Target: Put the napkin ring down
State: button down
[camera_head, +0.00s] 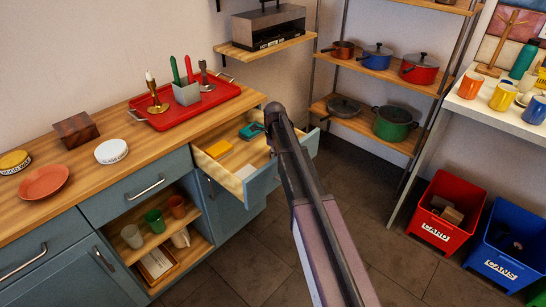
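My arm reaches up the middle of the head camera view, and my gripper (277,118) is at its far end, over the right part of an open drawer (233,184). I see the gripper from behind, so its fingertips and anything between them are hidden. I cannot make out a napkin ring anywhere in this view. A small teal object (250,130) lies in the drawer just left of the gripper; I cannot tell if they touch.
The wooden counter (88,156) bears a red tray (178,116), a wooden box (76,130) and dishes. Pots stand on a shelf rack (363,147). A red bin (438,222) and blue bin (507,252) stand right.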

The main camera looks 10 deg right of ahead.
jog(key=shift+f, duration=0.15)
jog(key=c, duration=0.8)
grip_release()
jog(key=shift+r, duration=0.2)
notch_tip(320, 180, up, 12)
jog(key=p, duration=1.2)
jog(key=shift+s, duration=0.15)
